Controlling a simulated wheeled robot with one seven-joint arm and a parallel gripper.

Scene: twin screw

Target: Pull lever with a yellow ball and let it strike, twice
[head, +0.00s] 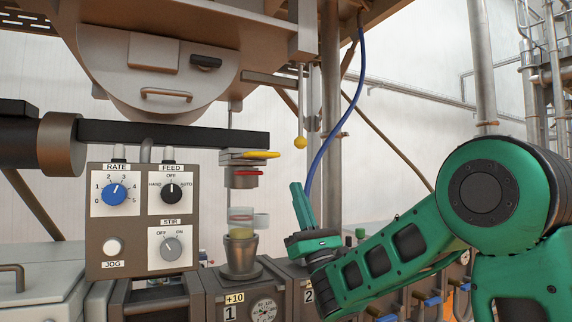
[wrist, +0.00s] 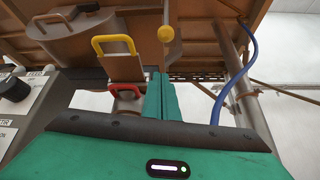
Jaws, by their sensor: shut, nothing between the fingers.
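The lever is a thin grey rod hanging down with a yellow ball (head: 300,142) at its lower end, in the upper middle of the head view. The yellow ball also shows in the wrist view (wrist: 166,33), near the top, with its rod above it. My gripper (head: 296,186) points upward below the ball, its green fingers together and empty. In the wrist view the shut fingers (wrist: 159,77) stand upright below the ball, with a gap between. Nothing touches the ball.
A control panel (head: 143,218) with knobs stands further left. A blue hose (head: 335,120) hangs just right of the lever, beside a vertical post (head: 331,100).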

